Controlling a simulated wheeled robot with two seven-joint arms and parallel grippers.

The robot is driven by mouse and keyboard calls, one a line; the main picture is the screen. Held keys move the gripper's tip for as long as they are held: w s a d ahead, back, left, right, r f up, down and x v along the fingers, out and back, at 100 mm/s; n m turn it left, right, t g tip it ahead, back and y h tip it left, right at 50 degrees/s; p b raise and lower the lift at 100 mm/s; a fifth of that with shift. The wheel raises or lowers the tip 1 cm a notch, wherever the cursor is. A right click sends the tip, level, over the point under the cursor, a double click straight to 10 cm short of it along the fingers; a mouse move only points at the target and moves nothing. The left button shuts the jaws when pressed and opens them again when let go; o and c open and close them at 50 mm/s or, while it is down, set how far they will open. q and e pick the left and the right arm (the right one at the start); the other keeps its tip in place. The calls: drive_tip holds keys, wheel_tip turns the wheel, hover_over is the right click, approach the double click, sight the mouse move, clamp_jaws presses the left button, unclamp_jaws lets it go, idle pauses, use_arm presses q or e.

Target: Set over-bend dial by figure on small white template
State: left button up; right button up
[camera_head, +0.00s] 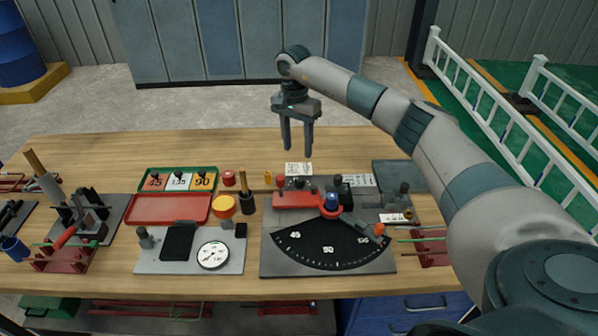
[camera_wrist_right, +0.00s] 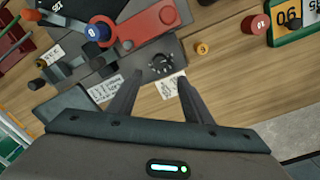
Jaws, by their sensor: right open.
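My right gripper (camera_head: 297,151) is open and empty above the back of the bench. In the right wrist view its two fingertips (camera_wrist_right: 160,78) are apart, with a round black dial with pale marks (camera_wrist_right: 164,65) just beyond them. A printed white card (camera_head: 298,169) lies behind the bending fixture; it shows between the fingers in the wrist view (camera_wrist_right: 172,86). A small white plate with dark print (camera_head: 396,218) sits at the fixture's right; its figure is too small to read. Which white piece is the template I cannot tell. My left gripper is out of view.
The fixture has a black angle scale (camera_head: 328,246), a red arm (camera_head: 297,200) and a blue knob (camera_head: 331,198). A green rack (camera_head: 179,171) holds cards 45, 135 and 90. A red tray (camera_head: 168,209) and a white gauge (camera_head: 213,254) stand left. The bench's back left is clear.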

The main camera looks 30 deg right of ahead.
sight(299, 179)
drive_tip(key=f+p, duration=0.2)
drive_tip(key=f, duration=0.4)
drive_tip(key=f+p, duration=0.2)
drive_tip(key=f, duration=0.3)
drive_tip(key=shift+s+d+f, duration=0.1)
drive_tip(key=shift+s+f, duration=0.1)
drive_tip(key=shift+f, duration=0.2)
drive_tip(key=c, duration=1.1)
